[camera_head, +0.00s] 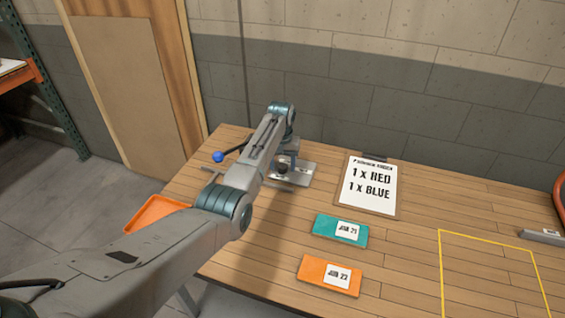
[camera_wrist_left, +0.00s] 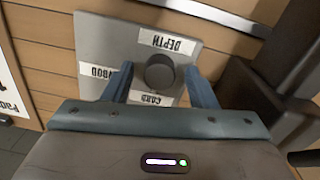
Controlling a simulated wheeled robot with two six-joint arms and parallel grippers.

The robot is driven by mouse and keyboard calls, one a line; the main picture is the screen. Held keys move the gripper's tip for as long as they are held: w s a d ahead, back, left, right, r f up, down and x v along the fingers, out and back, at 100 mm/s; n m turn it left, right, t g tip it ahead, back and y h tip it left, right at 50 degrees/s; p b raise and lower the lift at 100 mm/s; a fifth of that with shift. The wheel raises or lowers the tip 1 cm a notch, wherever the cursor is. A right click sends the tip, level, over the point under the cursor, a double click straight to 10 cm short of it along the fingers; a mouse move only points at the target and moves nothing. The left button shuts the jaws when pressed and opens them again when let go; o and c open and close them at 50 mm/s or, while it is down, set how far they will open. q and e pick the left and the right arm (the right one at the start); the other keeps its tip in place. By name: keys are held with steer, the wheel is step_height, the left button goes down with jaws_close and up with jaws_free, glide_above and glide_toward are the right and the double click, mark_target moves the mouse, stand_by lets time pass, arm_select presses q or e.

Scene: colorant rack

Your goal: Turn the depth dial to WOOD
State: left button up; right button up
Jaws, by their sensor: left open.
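The depth dial (camera_wrist_left: 160,73) is a dark round knob on a grey plate (camera_wrist_left: 105,40). In the left wrist view the plate appears upside down, with a DEPTH label (camera_wrist_left: 167,42), a WOOD label (camera_wrist_left: 93,71) at the left and a CARD label (camera_wrist_left: 152,99) nearer my gripper. My left gripper (camera_wrist_left: 159,76) is open, one finger on each side of the dial; I cannot tell if they touch it. In the head view the plate (camera_head: 303,173) lies on the table, partly hidden by my left arm. I cannot make out where the dial points. My right gripper is not in view.
A blue-knobbed lever (camera_head: 218,157) stands left of the plate. A clipboard (camera_head: 368,190) reading 1 x RED, 1 x BLUE lies right of it. Teal (camera_head: 325,226) and orange (camera_head: 314,269) labelled pieces lie in front. An orange tray (camera_head: 155,210) is at the left edge. The yellow-outlined area is clear.

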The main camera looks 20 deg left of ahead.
arm_select(q)
steer(key=c, duration=1)
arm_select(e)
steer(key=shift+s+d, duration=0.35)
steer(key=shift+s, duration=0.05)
arm_select(q)
steer(key=shift+o, duration=0.2)
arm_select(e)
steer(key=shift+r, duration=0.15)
arm_select(q)
steer(key=shift+r+m+p, duration=0.1)
steer(key=shift+m+p, duration=0.55)
steer(key=shift+m, duration=0.45)
steer(key=m+p, duration=0.1)
steer(key=m, duration=0.1)
steer(key=shift+m, duration=0.3)
steer(key=m+p, duration=0.1)
steer(key=m, duration=0.3)
steer(key=shift+w+m, duration=0.1)
steer(key=shift+m, duration=1.3)
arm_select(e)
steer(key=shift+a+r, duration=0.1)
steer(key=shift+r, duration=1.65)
arm_select(q)
steer(key=shift+m, duration=0.3)
